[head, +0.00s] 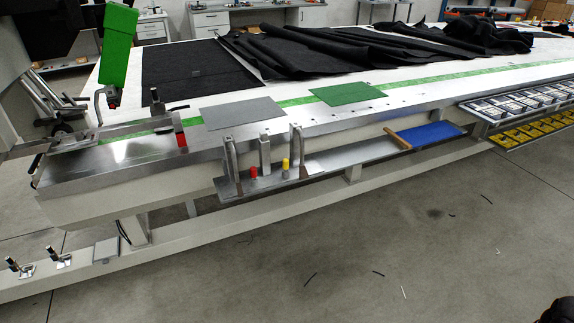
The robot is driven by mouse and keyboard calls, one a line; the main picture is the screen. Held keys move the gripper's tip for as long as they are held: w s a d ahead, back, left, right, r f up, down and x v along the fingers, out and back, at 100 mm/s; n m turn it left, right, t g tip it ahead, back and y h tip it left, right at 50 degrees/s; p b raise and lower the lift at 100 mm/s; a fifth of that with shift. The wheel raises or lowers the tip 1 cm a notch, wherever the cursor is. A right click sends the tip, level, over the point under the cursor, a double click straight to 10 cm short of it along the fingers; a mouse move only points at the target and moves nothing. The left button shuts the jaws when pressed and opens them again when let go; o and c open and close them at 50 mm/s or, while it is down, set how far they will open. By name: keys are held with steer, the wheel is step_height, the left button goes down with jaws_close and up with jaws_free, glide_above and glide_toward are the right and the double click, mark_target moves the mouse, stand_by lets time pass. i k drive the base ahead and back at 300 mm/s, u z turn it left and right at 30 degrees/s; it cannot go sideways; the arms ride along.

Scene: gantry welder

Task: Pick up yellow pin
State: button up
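The yellow pin (286,165) is a small upright cylinder on the narrow metal shelf along the front side of the long table. It stands to the right of a red pin (254,172), between upright metal brackets. Its top is uncovered, and its lower part sits against the shelf fittings. My gripper's fingers cannot be made out in the head view. A dark shape cut off at the bottom right corner is too partial to identify.
The metal shelf (335,160) carries a blue pad (432,133) and a brown-handled tool (398,139). Upright brackets (230,158) stand close around the pins. Grey and green sheets lie on the table above. A low rail (190,234) runs below. The floor in front is mostly clear.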

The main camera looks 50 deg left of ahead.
mark_target(285, 161)
steer(key=z, duration=0.95)
steer(key=k, duration=0.1)
steer(key=u, duration=2.85)
steer(key=k, duration=0.5)
steer(key=z, duration=0.15)
steer(key=i, duration=0.5)
steer(key=u, duration=0.05)
